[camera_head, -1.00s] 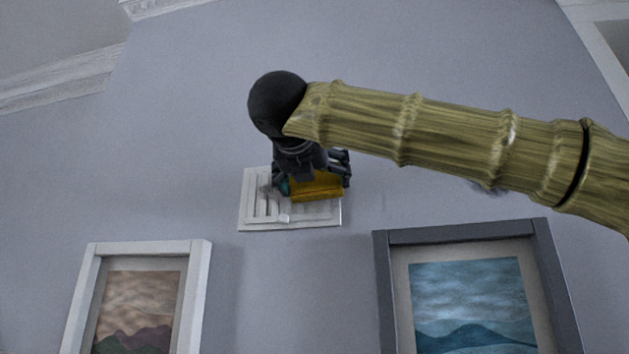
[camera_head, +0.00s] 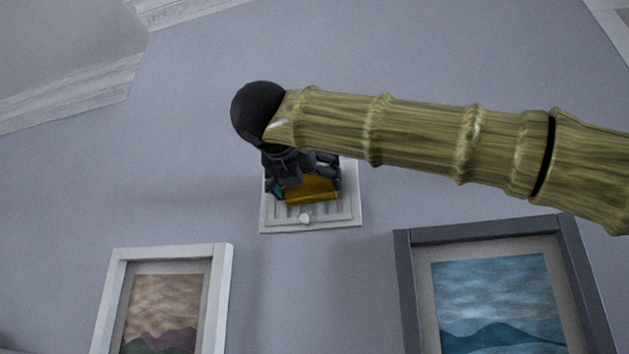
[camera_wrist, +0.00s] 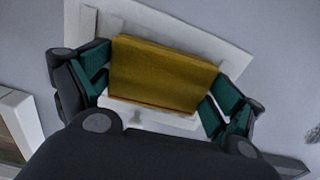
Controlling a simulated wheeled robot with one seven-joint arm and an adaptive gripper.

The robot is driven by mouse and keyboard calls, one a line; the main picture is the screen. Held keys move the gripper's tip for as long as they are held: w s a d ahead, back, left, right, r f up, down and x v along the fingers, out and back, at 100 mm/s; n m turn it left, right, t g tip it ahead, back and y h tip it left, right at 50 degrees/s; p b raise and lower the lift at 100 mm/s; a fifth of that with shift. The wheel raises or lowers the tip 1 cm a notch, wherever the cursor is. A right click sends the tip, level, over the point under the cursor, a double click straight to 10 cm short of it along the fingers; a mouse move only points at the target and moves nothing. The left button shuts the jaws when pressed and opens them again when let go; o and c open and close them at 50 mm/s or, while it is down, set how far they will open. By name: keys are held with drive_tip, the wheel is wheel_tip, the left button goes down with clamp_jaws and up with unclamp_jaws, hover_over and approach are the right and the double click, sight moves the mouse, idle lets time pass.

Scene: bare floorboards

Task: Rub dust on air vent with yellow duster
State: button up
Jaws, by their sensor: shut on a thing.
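The yellow duster (camera_head: 312,189) is a mustard-coloured block, held in my gripper (camera_head: 303,188). In the wrist view the duster (camera_wrist: 162,75) lies between the two teal-padded fingers of my gripper (camera_wrist: 160,88). The white slatted air vent (camera_head: 309,228) is high on the wall, behind the duster. In the wrist view the vent (camera_wrist: 193,42) shows around the duster. The duster overlaps much of the vent in both views; I cannot tell whether they touch. A small white knob (camera_head: 305,218) is at the vent's lower edge. No dust can be made out.
A white-framed picture (camera_head: 222,292) hangs below left of the vent. A dark-framed picture (camera_head: 404,290) hangs below right. The wall (camera_head: 190,170) around the vent is bare. White moulding (camera_head: 75,95) runs along the ceiling.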

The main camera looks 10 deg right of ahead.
drive_tip(key=shift+w+a, duration=0.3)
drive_tip(key=shift+a, duration=0.4)
drive_tip(key=shift+w+a, duration=0.25)
drive_tip(key=shift+a, duration=0.4)
drive_tip(key=shift+w+a, duration=0.4)
drive_tip(key=shift+a, duration=0.45)
drive_tip(key=shift+w+a, duration=0.35)
drive_tip(key=shift+a, duration=0.5)
drive_tip(key=shift+s+f, duration=0.1)
drive_tip(key=shift+b+v, duration=1.35)
drive_tip(key=shift+v, duration=1.55)
drive_tip(key=shift+b+v, duration=0.8)
drive_tip(key=shift+v, duration=0.7)
